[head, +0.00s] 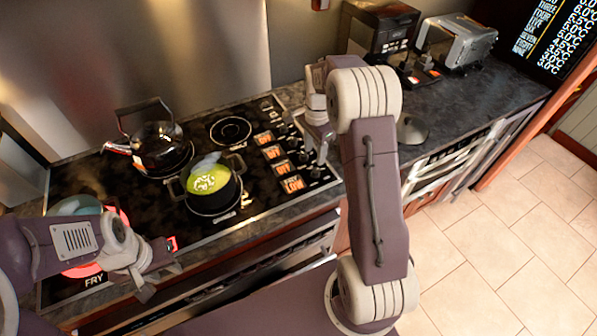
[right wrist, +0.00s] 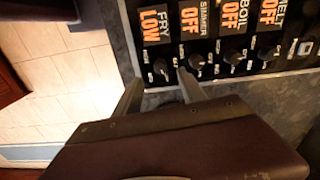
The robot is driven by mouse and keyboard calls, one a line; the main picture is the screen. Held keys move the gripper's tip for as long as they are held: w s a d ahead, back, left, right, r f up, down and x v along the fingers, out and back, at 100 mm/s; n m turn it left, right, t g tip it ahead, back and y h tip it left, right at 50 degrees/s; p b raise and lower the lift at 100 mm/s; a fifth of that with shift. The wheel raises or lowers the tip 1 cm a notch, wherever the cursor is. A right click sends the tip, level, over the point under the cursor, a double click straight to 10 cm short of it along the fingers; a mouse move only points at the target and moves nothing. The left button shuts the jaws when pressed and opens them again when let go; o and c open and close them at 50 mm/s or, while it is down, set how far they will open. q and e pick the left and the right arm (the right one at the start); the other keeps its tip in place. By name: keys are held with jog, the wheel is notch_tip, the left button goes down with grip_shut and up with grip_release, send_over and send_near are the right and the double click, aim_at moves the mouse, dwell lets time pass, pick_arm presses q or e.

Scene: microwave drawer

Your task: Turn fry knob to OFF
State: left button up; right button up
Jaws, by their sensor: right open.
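The fry knob (right wrist: 160,67) is a small black knob below the orange FRY display (right wrist: 153,25), which reads LOW, in the right wrist view. My right gripper (right wrist: 160,77) is open, with its two fingertips on either side of the fry knob in the picture. I cannot tell whether they touch it. In the head view my right gripper (head: 322,148) hangs at the stove's right edge, partly hidden by my arm. My left gripper (head: 160,268) is near the stove's front left, close to the glowing FRY burner (head: 82,270); its opening is unclear.
The simmer knob (right wrist: 196,61) and boil knob (right wrist: 232,57) sit beside the fry knob; their displays read OFF. A kettle (head: 160,145) and a pot with green soup (head: 208,183) stand on the stove. Counter appliances (head: 455,42) are at back right.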

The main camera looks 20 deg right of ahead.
aim_at(316, 170)
jog(key=shift+d+f, duration=0.8)
jog(key=shift+d, duration=0.05)
jog(key=f, duration=0.2)
jog(key=f+p, duration=0.1)
jog(key=f, duration=0.1)
jog(key=a+f, duration=0.1)
jog(key=f, duration=0.2)
jog(key=shift+d+f, duration=0.2)
jog(key=shift+f, duration=0.15)
jog(key=shift+a, duration=0.15)
jog(key=shift+c, duration=0.6)
jog(key=shift+r, duration=0.1)
grip_shut()
